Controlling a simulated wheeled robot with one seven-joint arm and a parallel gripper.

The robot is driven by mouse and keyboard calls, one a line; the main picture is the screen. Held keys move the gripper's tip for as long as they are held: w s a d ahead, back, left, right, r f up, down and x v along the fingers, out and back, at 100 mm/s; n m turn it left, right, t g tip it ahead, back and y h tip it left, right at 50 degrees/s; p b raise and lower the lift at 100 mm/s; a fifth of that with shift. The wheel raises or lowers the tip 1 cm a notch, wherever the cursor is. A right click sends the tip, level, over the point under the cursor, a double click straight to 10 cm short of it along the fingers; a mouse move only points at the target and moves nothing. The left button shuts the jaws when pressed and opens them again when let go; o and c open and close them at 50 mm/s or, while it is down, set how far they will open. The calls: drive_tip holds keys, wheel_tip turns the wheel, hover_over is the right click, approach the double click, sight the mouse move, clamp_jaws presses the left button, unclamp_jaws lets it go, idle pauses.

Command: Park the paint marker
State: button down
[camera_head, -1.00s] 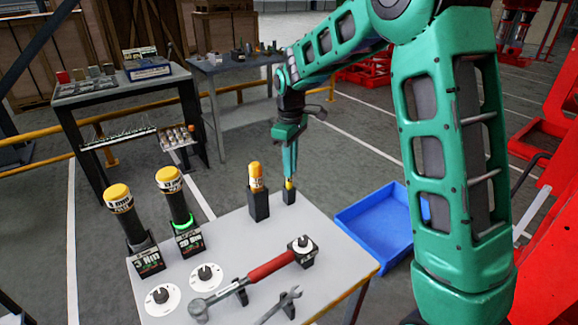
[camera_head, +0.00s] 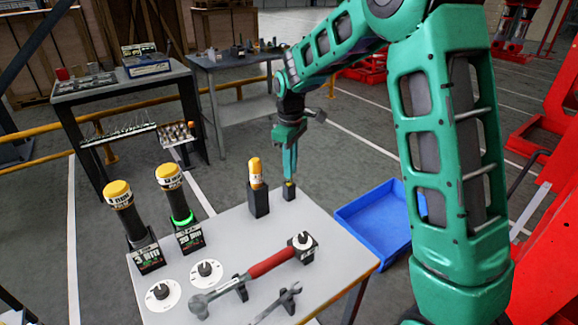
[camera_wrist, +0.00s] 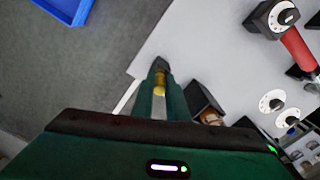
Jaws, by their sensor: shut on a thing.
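The paint marker (camera_wrist: 160,84) shows as a yellow body between my gripper's fingers in the wrist view. In the head view my gripper (camera_head: 290,180) points down over a small black holder (camera_head: 289,193) near the table's far right edge. Only a small yellow bit of the marker shows at the fingertips there, at the holder's mouth. My gripper is shut on the marker, which looks upright. The marker's lower end is hidden in or behind the holder, so I cannot tell how deep it sits.
A taller black holder (camera_head: 259,203) with a yellow-capped bottle (camera_head: 255,173) stands just left. A red-handled torque wrench (camera_head: 265,268), a small spanner (camera_head: 282,302), dials and two yellow-capped black cylinders share the grey table (camera_head: 225,245). A blue bin (camera_head: 376,222) lies beyond the right edge.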

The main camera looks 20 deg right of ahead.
drive_tip(key=c, duration=1.7)
unclamp_jaws()
drive_tip(key=shift+o, duration=0.2)
wheel_tip(320, 180, up, 10)
drive_tip(key=shift+w+r, duration=0.1)
drive_tip(key=shift+r, duration=0.2)
